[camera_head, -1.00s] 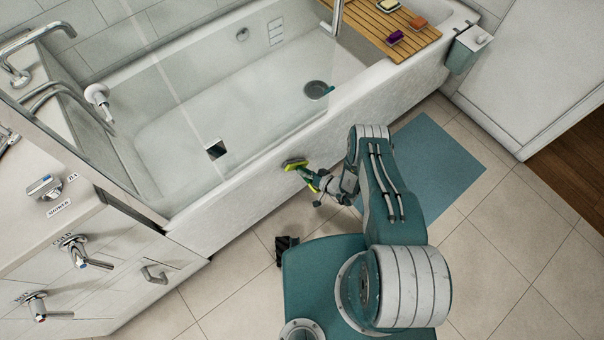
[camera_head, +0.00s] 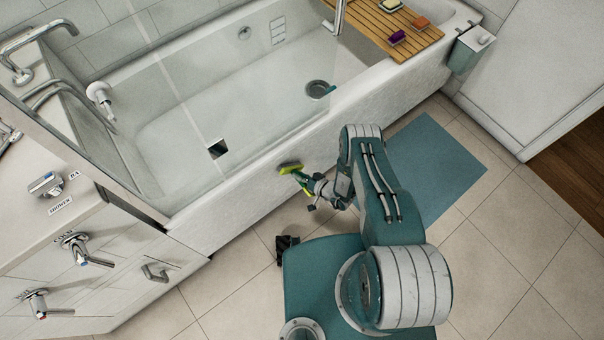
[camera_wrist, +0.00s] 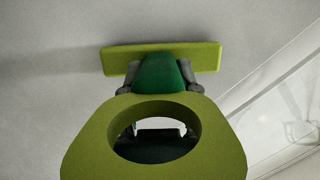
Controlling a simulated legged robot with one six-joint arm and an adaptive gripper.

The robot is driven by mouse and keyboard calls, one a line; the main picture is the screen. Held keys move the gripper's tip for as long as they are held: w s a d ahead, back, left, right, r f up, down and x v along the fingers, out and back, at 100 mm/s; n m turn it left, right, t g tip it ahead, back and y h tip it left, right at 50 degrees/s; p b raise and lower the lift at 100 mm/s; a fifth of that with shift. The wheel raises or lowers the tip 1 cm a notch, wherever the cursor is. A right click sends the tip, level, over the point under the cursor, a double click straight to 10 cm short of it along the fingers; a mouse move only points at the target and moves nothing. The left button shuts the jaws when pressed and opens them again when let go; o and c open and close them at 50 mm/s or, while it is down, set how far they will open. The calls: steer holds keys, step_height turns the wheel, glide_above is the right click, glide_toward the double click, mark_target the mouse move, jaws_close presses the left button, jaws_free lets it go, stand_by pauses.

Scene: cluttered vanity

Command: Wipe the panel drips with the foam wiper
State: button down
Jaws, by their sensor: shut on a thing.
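The foam wiper (camera_head: 290,168) has a yellow-green head and is at the outer side panel (camera_head: 240,202) of the bathtub. In the wrist view its flat green foam head (camera_wrist: 205,57) lies along the pale panel, with a dark green neck and a wide ringed handle in front. My gripper (camera_head: 313,184) is shut on the wiper's handle; in the wrist view grey fingertips (camera_wrist: 158,88) show on both sides of the neck. Contact between foam and panel looks likely, but a small gap cannot be ruled out. I cannot make out any drips on the panel.
A wooden bath tray (camera_head: 385,28) with soaps lies across the tub. A teal mat (camera_head: 440,170) is on the tiled floor, and a small bin (camera_head: 470,48) hangs at the tub's end. A tap cabinet (camera_head: 105,275) stands at left.

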mark_target(299, 167)
steer(key=shift+s+a, duration=1.35)
steer(key=shift+a, duration=0.65)
steer(key=shift+w+d, duration=0.8)
steer(key=shift+d, duration=0.25)
steer(key=shift+w+d, duration=0.8)
steer(key=shift+d, duration=0.25)
steer(key=shift+w+d, duration=0.35)
steer(key=shift+d, duration=0.3)
steer(key=shift+w+d, duration=0.35)
steer(key=shift+d, duration=0.3)
steer(key=shift+s+d, duration=0.45)
steer(key=shift+s, duration=0.25)
steer(key=shift+s+d, duration=0.5)
steer(key=shift+s, duration=0.25)
steer(key=shift+s+d, duration=0.45)
steer(key=shift+s, duration=0.25)
steer(key=shift+s+d, duration=0.45)
steer(key=shift+s, duration=0.2)
steer(key=shift+s+d, duration=0.4)
steer(key=shift+s, duration=0.2)
